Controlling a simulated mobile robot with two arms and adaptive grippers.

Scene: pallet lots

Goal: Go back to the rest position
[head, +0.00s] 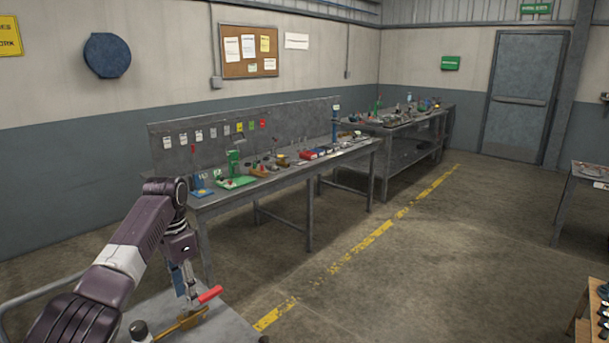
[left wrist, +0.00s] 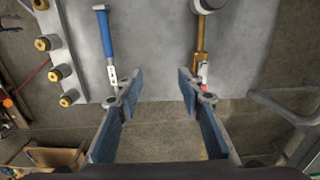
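My left gripper (head: 188,288) hangs from its bent arm in the head view, over a grey tabletop (head: 235,330) at the lower left. In the left wrist view its two blue-padded fingers (left wrist: 161,85) are spread, with nothing between them. A blue-handled tool (left wrist: 107,40) lies on the grey top ahead of the left finger. A gold-coloured tool (left wrist: 200,40) lies ahead of the right finger, which hides part of its end. My right gripper is in neither view.
A long grey workbench (head: 330,158) with many small items stands along the wall. A second bench (head: 400,128) stands behind it. A yellow floor line (head: 375,236) runs beside them. The floor in the middle is clear. Another table (head: 590,172) is at the right edge.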

